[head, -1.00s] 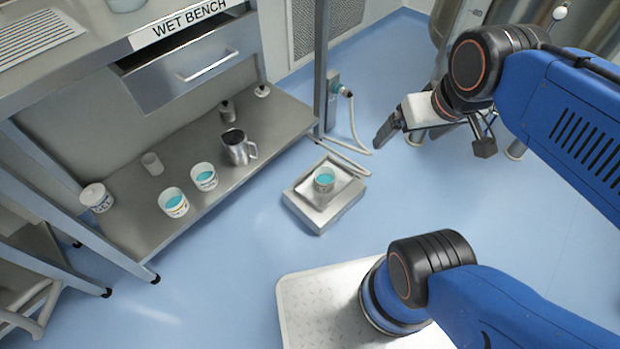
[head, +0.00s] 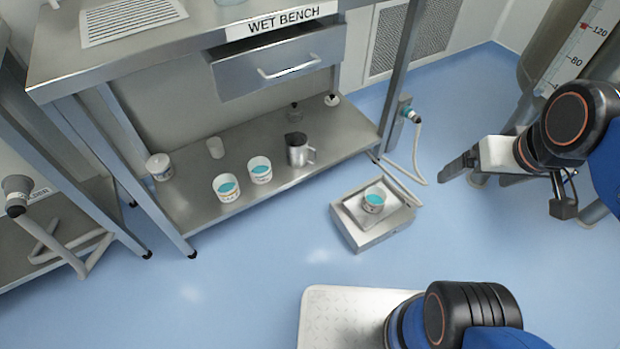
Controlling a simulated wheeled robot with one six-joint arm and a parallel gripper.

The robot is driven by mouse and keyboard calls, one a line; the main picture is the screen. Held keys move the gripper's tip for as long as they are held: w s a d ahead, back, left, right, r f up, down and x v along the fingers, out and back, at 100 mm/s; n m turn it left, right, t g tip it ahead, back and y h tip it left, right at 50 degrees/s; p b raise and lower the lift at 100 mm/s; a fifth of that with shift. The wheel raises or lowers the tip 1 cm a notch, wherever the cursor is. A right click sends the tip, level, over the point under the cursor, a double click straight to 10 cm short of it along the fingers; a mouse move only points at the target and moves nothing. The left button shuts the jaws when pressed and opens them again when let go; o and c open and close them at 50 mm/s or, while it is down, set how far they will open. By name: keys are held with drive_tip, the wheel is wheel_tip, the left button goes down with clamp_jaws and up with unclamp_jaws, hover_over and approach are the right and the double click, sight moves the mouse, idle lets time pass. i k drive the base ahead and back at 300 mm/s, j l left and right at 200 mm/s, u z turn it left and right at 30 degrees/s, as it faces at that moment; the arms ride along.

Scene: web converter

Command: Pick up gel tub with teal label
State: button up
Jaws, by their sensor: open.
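A third tub with teal gel (head: 374,201) sits on the scale on the floor. A white lidded tub (head: 159,167) stands at the shelf's left. My gripper (head: 458,167) is at the right, above the floor, open and empty. It is right of the scale, well apart from every tub. Only one dark finger shows clearly.
The wet bench's lower shelf (head: 190,210) also holds a metal jug (head: 299,150), a small white cup (head: 215,148) and small containers behind. The bench legs and drawer (head: 278,65) bound it. The scale (head: 372,240) and a hose (head: 420,160) are on the floor. Open blue floor lies in front.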

sight(260, 169)
drive_tip(key=j+z, duration=0.2)
drive_tip(key=j, duration=0.2)
drive_tip(key=k+j+z, duration=0.15)
drive_tip(key=j, duration=0.25)
drive_tip(key=j+z, duration=0.2)
drive_tip(key=j, duration=0.2)
drive_tip(key=k+j+z, duration=0.15)
drive_tip(key=j, duration=0.25)
drive_tip(key=k+j+z, duration=0.2)
drive_tip(key=j, duration=0.15)
drive_tip(key=k+j+z, duration=0.15)
drive_tip(key=j, duration=0.2)
